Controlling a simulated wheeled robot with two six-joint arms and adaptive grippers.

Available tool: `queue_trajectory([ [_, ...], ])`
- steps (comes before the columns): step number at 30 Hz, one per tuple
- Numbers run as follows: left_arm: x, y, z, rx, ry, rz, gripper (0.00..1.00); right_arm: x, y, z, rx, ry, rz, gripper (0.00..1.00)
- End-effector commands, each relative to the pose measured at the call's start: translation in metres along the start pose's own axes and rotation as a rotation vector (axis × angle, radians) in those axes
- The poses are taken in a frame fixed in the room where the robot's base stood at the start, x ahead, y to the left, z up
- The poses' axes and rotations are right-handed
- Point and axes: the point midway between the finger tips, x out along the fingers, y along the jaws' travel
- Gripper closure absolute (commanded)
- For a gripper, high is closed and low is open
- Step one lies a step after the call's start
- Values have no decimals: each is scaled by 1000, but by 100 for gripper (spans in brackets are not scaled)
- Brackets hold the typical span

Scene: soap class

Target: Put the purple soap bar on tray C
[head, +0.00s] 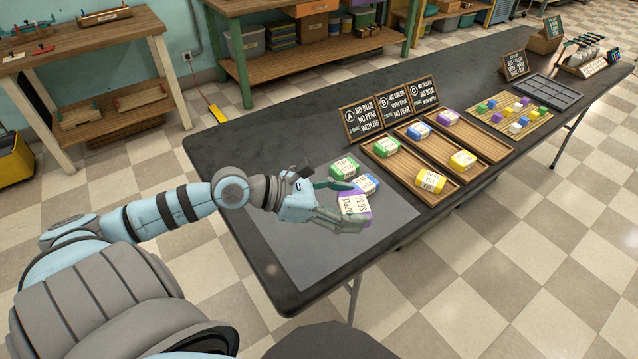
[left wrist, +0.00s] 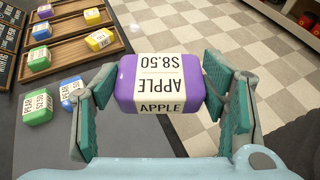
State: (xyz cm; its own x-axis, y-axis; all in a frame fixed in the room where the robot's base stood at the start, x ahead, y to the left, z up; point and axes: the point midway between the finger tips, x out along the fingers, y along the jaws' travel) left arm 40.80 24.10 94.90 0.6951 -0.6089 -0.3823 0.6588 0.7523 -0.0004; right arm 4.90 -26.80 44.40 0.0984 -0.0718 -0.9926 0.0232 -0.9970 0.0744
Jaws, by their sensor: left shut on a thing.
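The purple soap bar (head: 355,208) has a white label reading APPLE $8.50, readable in the left wrist view (left wrist: 160,85). My left gripper (head: 336,202) is shut on it, with a finger at each end, over the grey mat. My right gripper is not in view.
Green (head: 344,167) and blue (head: 366,184) bars lie on the mat close to my left gripper. Tray A (head: 405,172) and tray B (head: 440,146) stand between it and tray C, each holding two bars. A slatted mat with small blocks (head: 493,122) lies beyond tray C.

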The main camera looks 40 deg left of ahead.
Motion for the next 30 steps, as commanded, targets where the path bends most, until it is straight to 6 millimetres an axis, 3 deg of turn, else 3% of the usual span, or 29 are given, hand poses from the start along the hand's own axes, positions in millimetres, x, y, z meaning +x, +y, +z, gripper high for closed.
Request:
queue_trajectory([
  [3, -2, 64, 7, -59, -3, 159, 65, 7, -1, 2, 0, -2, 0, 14],
  [6, -10, 110, 16, -110, -4, 282, 65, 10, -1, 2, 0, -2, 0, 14],
  [10, -19, 144, 23, -151, -2, 376, 65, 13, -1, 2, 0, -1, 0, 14],
  [14, -14, 151, 3, -169, 1, 398, 65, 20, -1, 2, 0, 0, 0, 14],
  [22, 25, 150, -89, -170, 0, 396, 65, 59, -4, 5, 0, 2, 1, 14],
  [30, 44, 150, -133, -167, 0, 395, 65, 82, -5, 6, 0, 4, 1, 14],
])
